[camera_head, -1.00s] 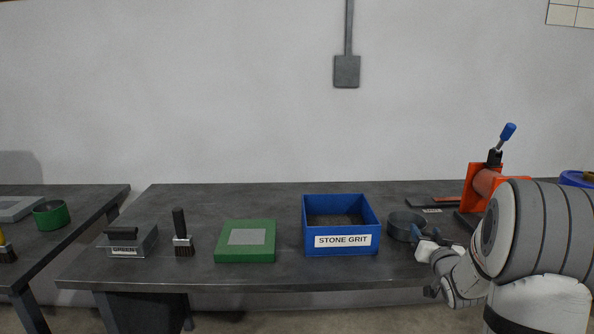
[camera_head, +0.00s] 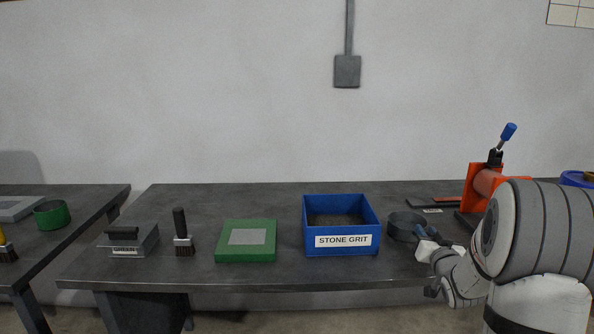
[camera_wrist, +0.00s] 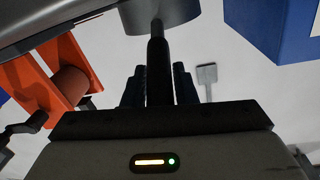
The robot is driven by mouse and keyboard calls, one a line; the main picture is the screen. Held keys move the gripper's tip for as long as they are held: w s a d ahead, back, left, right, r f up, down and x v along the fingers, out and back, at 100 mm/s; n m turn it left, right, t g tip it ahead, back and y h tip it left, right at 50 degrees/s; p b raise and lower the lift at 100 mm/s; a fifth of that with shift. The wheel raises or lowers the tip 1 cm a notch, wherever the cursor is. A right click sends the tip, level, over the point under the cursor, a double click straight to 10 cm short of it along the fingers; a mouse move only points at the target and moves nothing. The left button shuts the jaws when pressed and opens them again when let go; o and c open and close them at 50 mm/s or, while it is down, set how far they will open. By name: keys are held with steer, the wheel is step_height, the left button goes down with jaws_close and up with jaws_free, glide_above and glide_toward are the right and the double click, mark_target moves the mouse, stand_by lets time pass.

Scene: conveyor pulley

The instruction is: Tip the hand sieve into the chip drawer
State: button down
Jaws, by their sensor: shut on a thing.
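The hand sieve is a round grey pan (camera_head: 403,226) near the right end of the long table. In the wrist view its grey underside or wall (camera_wrist: 150,16) is at the top, with its dark handle (camera_wrist: 157,62) running down between the fingers. My gripper (camera_head: 428,235) is at the sieve's front right, shut on the handle; the fingers also show in the wrist view (camera_wrist: 158,88). Left of the sieve stands a blue open-topped box (camera_head: 312,243) labelled STONE GRIT. No label reading chip drawer shows. The sieve's contents cannot be made out.
A green-framed block (camera_head: 228,254), an upright brush (camera_head: 182,240) and a clear-sided box with a dark handle (camera_head: 145,243) stand farther left. An orange roller stand (camera_head: 473,185) is behind my arm at right. Bare table lies between the green block and blue box.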

steer(key=shift+r, duration=0.2)
steer(key=shift+r+p, duration=0.6)
steer(key=shift+r, duration=0.75)
stand_by(0.4)
steer(key=shift+r+p, duration=1.75)
steer(key=shift+r, duration=1.25)
